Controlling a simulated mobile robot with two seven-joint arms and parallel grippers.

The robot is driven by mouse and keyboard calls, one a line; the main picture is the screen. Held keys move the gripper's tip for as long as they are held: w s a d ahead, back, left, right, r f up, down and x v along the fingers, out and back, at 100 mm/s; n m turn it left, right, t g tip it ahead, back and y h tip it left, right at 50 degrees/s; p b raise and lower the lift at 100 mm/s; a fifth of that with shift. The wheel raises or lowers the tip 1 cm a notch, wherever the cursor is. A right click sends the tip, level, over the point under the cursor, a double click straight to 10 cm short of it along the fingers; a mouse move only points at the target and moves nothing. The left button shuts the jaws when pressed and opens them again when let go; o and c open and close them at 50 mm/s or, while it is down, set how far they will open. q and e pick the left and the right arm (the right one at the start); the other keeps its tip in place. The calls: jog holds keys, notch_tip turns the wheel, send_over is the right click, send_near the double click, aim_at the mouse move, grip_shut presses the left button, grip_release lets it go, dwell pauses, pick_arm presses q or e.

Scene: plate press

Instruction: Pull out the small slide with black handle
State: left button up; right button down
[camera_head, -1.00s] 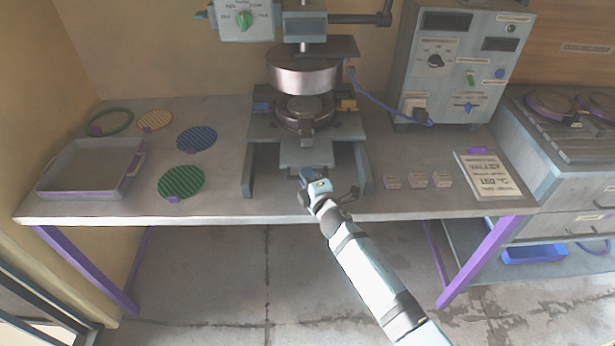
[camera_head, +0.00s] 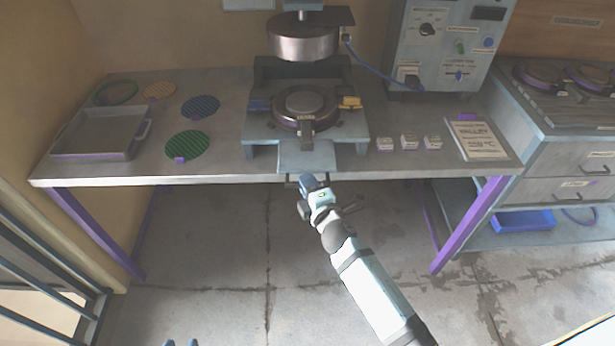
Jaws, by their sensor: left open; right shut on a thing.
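The small slide (camera_head: 290,160) is a light grey-blue plate at the front of the press, carrying a round dark lower plate (camera_head: 305,103). Its front end reaches the table's front edge. My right gripper (camera_head: 309,184) is shut on the slide's handle, just in front of the table edge; the gripper largely hides the handle. The round lower plate sits forward of the upper press head (camera_head: 303,42), which hangs above and behind it. My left gripper (camera_head: 181,343) shows only as two separated fingertips at the bottom edge; it is open and empty.
A grey tray (camera_head: 141,131) and several coloured round mats, including a green one (camera_head: 187,145), lie on the left. Small white blocks (camera_head: 409,142) and a sign (camera_head: 477,139) lie on the right. A control box (camera_head: 447,45) stands behind. Floor in front is clear.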

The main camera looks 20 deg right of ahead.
jog(key=shift+s, duration=0.2)
jog(key=c, duration=1.2)
grip_release()
jog(key=shift+o, duration=0.2)
jog(key=shift+s, duration=0.1)
